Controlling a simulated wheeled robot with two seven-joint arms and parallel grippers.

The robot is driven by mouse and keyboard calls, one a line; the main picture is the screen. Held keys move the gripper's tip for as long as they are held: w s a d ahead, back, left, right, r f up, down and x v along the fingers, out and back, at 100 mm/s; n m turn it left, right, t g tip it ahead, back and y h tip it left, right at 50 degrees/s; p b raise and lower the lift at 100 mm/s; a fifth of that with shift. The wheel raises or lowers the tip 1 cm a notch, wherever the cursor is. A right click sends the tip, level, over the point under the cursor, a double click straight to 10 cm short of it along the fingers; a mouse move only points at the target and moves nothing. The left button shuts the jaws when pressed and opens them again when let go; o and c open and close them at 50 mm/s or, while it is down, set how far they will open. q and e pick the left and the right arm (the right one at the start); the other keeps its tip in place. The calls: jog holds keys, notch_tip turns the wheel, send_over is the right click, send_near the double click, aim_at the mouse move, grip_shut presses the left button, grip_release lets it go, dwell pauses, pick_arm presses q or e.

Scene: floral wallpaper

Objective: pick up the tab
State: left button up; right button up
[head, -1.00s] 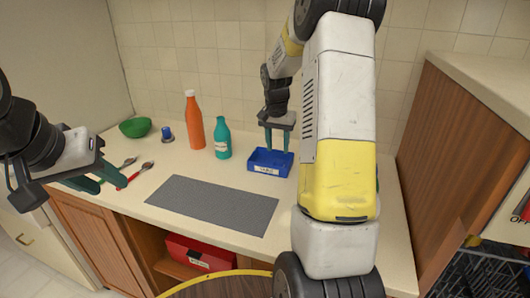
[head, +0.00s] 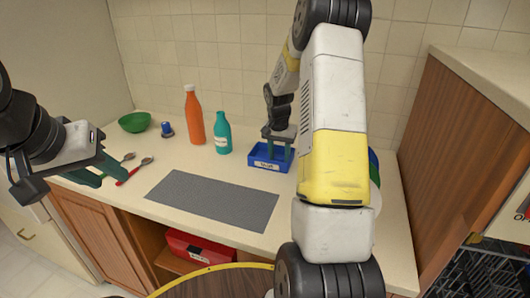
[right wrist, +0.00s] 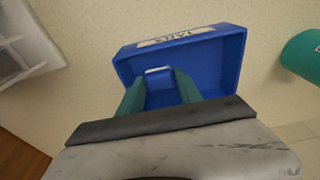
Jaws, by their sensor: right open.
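A small blue piece with a pale top edge, seemingly the tab (right wrist: 158,76), stands inside the blue tray (right wrist: 232,62) in the right wrist view. My right gripper (right wrist: 158,84) is open, with one green finger on each side of the piece. Whether the fingers touch it cannot be told. In the head view my right gripper (head: 278,154) points down into the same tray (head: 266,165), which has a white label on its front; the piece is hidden there. My left gripper (head: 100,172) is open and empty at the counter's left, near two spoons.
A teal bottle (head: 222,136) and an orange bottle (head: 194,118) stand left of the tray. A red-handled spoon (head: 135,171), green bowl (head: 134,122) and grey mat (head: 212,200) are further left. A white slotted object (right wrist: 22,45) is beside the tray; my arm hides much of the right counter.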

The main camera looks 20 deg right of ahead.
aim_at(279, 157)
grip_shut()
jog(key=shift+r, duration=0.1)
notch_tip(279, 157, up, 10)
dwell(0.4)
